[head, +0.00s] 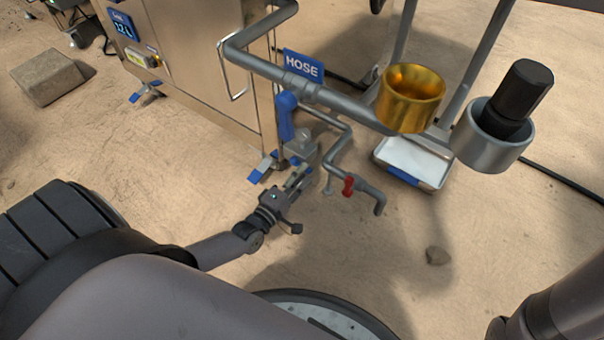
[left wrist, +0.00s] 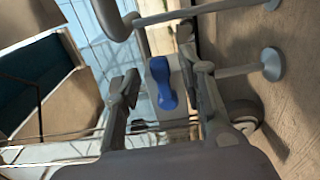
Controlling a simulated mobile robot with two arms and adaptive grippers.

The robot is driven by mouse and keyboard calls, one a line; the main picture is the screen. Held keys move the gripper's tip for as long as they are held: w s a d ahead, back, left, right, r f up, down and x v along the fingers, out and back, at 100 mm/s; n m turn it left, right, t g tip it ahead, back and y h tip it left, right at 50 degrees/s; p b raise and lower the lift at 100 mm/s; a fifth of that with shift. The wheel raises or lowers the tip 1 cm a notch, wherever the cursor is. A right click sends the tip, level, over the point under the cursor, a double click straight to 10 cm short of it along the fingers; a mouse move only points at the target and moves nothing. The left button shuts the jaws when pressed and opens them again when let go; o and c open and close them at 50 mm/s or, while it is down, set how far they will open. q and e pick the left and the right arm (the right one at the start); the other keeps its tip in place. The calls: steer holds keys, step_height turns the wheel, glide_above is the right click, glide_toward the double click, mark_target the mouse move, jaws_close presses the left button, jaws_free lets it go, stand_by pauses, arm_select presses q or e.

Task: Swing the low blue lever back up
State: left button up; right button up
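A blue lever (head: 286,116) with a rounded grip shows beside the corner of the metal cabinet, just below the HOSE sign. In the left wrist view a blue lever (left wrist: 162,84) shows between and beyond my fingers. My left gripper (head: 300,178) is low above the ground, below the lever in the head picture. In the left wrist view its two fingers (left wrist: 161,90) stand apart, with a clear gap and nothing visibly clamped. I cannot tell whether a finger touches the lever. My right gripper is out of view.
A gold cup (head: 411,98) and a grey cup (head: 490,137) holding a black cylinder (head: 525,88) stand to the right. A white tray (head: 412,160) lies behind.

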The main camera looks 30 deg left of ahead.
arm_select(q)
steer(key=s, duration=1.1)
steer(key=shift+s+a, duration=0.15)
steer(key=shift+a, duration=0.3)
